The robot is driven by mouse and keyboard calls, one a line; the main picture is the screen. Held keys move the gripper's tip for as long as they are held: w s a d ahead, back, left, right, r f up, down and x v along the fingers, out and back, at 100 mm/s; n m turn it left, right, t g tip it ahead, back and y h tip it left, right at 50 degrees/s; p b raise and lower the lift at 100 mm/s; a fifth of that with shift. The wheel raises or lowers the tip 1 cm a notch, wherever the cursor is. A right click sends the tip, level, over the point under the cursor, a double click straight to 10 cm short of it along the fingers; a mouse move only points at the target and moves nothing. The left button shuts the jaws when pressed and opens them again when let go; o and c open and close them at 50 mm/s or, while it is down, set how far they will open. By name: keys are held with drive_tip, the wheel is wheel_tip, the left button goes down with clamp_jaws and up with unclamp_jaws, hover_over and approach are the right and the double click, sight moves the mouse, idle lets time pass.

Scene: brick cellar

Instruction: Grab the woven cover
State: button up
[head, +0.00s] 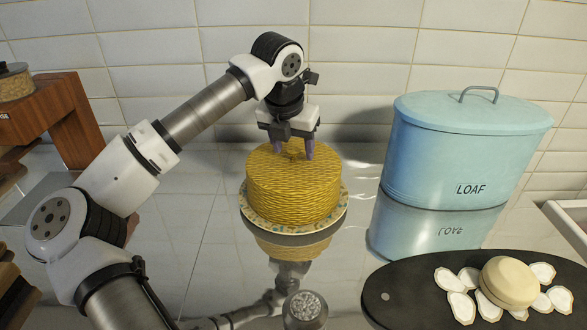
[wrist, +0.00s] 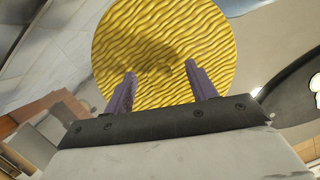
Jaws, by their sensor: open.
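The woven cover (head: 293,190) is a yellow, round, basket-textured drum. It sits upright on a patterned plate (head: 257,222) on the shiny counter. My gripper (head: 294,152) is over the top of the cover, pointing down, with its two purple fingers apart. In the wrist view the cover's round top (wrist: 165,35) fills the upper middle, and the open gripper (wrist: 160,76) lies over its near part with a shadow between the fingers. I cannot tell whether the fingertips touch the top. A small yellow knob seems to show between the fingers.
A blue lidded LOAF bin (head: 450,155) stands right of the cover. In front of it lies a black board (head: 400,290) with a round cheese (head: 510,282) and several pale slices. A wooden stand (head: 65,115) is at the left. A tiled wall is behind.

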drive_tip(key=shift+f, duration=0.1)
drive_tip(key=shift+c, duration=0.5)
clamp_jaws()
